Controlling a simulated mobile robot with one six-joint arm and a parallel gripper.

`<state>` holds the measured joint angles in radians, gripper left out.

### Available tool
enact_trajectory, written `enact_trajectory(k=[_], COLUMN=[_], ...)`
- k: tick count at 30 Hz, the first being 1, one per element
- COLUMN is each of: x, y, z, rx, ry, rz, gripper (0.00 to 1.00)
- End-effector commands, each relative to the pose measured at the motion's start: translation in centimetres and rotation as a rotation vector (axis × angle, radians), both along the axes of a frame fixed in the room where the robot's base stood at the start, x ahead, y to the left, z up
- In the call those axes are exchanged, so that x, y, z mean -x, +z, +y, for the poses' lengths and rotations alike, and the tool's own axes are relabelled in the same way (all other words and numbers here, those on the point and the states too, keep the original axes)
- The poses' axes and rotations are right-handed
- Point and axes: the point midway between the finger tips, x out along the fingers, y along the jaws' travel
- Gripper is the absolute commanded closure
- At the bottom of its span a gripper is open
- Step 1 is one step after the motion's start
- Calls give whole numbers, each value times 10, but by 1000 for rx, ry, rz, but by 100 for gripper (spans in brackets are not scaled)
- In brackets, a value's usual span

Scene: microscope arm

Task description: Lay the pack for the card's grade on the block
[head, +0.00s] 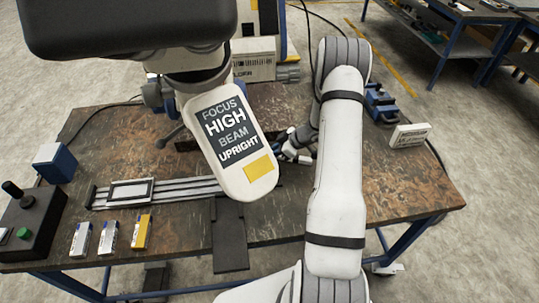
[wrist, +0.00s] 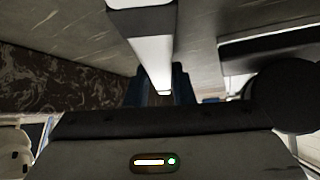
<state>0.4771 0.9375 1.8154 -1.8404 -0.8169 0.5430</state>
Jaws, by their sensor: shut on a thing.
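A white rounded plate (head: 240,178) reads "FOCUS HIGH BEAM UPRIGHT" and has a yellow patch; it hangs over the bench in the head view. Three small packs stand near the front left edge: a white-and-blue one (head: 80,239), another (head: 108,238) and a yellow-and-white one (head: 141,232). A small white sign (head: 409,135) at the right has print too small to read. My gripper (head: 290,152) is just right of the plate, partly hidden by it. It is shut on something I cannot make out. I cannot tell which thing is the block.
A rail (head: 170,190) with a pale framed panel (head: 131,192) crosses the bench. A blue-and-white box (head: 54,163) and black control box (head: 32,220) stand at the left. A blue device (head: 380,103) is at the back right. The right front of the bench is clear.

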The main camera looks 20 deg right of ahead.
Motion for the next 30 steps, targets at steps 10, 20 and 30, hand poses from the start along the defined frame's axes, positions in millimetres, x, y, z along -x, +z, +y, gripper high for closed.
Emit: enact_trajectory(k=[10, 20, 30], x=[-1, -1, -28], y=[12, 72, 106], z=[-1, -1, 9], rx=[2, 2, 3], ry=[1, 1, 54], rz=[-4, -5, -4], gripper=[100, 100, 100])
